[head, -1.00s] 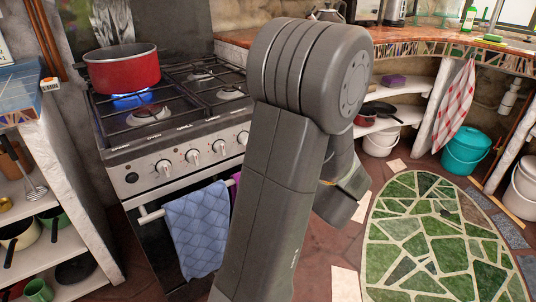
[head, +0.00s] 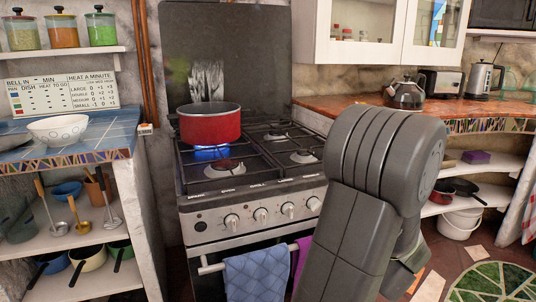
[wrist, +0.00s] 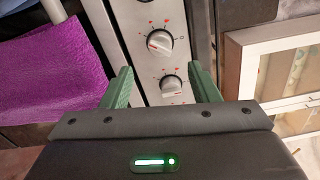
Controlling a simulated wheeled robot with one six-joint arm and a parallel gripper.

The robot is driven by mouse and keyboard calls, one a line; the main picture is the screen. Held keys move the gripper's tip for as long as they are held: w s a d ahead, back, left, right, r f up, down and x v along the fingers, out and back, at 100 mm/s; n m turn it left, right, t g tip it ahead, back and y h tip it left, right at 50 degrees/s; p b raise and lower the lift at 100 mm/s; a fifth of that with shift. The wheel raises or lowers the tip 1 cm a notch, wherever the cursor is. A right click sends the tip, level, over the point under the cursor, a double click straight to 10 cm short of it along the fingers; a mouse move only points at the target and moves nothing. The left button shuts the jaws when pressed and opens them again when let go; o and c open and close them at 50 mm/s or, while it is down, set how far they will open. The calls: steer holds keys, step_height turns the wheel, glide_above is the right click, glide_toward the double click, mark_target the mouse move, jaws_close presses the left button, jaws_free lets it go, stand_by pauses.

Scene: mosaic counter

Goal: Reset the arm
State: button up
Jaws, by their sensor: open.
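My gripper (wrist: 161,88) is open in the wrist view. Its two green fingers stand apart with nothing between them. Beyond them is the stove's front panel with control knobs (wrist: 160,42). In the head view my grey arm stands folded at the right of the stove (head: 262,193), and the gripper itself is hidden behind it.
A red pot (head: 209,124) sits on the stove's back left burner over a lit blue flame. A blue towel (head: 256,276) and a purple towel (head: 302,258) hang on the oven rail. A blue tiled counter (head: 95,133) with a white bowl (head: 57,129) is at left.

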mark_target(318, 207)
steer(key=b+x, duration=0.1)
steer(key=x, duration=0.7)
steer(key=shift+s, duration=0.1)
steer(key=p+v, duration=0.2)
steer(key=v, duration=1.2)
steer(key=shift+m, duration=0.4)
steer(key=x, duration=1.4)
steer(key=shift+r, duration=0.25)
steer(key=m+p, duration=0.6)
steer(key=p, duration=0.7)
steer(key=shift+f+m, duration=0.1)
steer(key=shift+m, duration=0.3)
steer(key=m+p, duration=0.6)
steer(key=p, duration=0.7)
steer(key=shift+m, duration=0.4)
steer(key=shift+f+m+p, duration=0.1)
steer(key=shift+m+p, duration=0.5)
steer(key=shift+p, duration=0.25)
